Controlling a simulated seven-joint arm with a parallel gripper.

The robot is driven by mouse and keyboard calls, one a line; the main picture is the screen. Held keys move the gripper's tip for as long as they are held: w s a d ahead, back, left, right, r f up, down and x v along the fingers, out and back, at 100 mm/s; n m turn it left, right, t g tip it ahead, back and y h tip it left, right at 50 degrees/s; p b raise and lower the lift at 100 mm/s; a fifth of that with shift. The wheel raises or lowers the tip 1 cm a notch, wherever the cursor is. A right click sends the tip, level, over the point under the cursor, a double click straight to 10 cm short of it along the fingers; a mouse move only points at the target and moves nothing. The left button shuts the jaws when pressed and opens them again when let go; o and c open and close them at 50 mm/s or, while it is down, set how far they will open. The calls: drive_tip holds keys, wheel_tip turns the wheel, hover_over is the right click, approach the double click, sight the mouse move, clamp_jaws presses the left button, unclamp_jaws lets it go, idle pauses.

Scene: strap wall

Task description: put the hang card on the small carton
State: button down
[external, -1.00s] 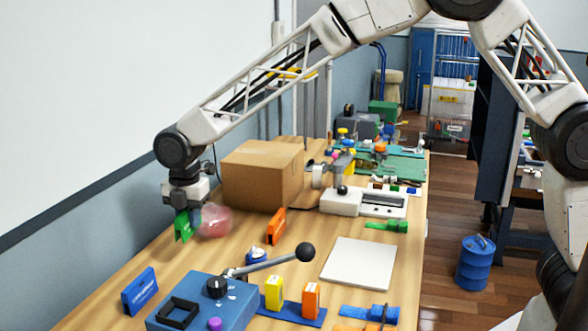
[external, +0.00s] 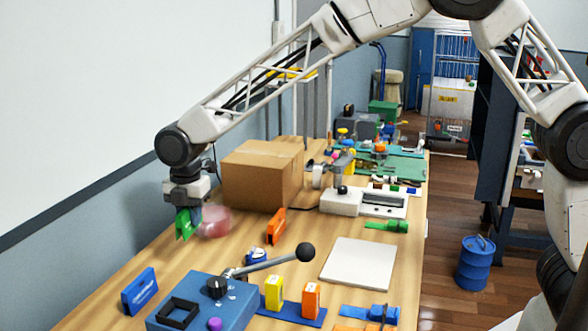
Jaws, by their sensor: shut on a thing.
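My gripper (external: 188,210) points down at the left of the bench, in front of the brown cardboard box. It is shut on a green piece (external: 185,226), which seems to be the hang card; it is held tilted and its gap to the bench is hard to judge. A brown carton (external: 250,180), closed with tape, stands behind and to the right of my gripper, apart from the green piece. It is the only cardboard carton I can make out. A blurred, see-through pink shape (external: 214,222) is right beside the green piece.
An orange upright piece (external: 276,226) stands right of my gripper, and a blue one (external: 140,291) stands nearer the camera. A blue lever fixture (external: 195,303) is in front. A white plate (external: 358,263) lies to the right. The wall is close on the left.

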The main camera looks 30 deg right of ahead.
drive_tip(key=w+d+r, duration=0.3)
drive_tip(key=w+d, duration=0.1)
drive_tip(key=d, duration=0.8)
drive_tip(key=w+d+r, duration=0.3)
drive_tip(key=w+d, duration=0.1)
drive_tip(key=d, duration=0.8)
drive_tip(key=w+d+r+m, duration=0.1)
drive_tip(key=w+d+r, duration=0.3)
drive_tip(key=d, duration=0.9)
drive_tip(key=shift+w, duration=0.6)
drive_tip(key=shift+w+a+r, duration=0.1)
hover_over(265, 152)
drive_tip(key=shift+w+f, duration=0.1)
drive_tip(key=shift+f, duration=0.65)
drive_tip(key=shift+f, duration=1.75)
drive_tip(key=shift+f, duration=0.1)
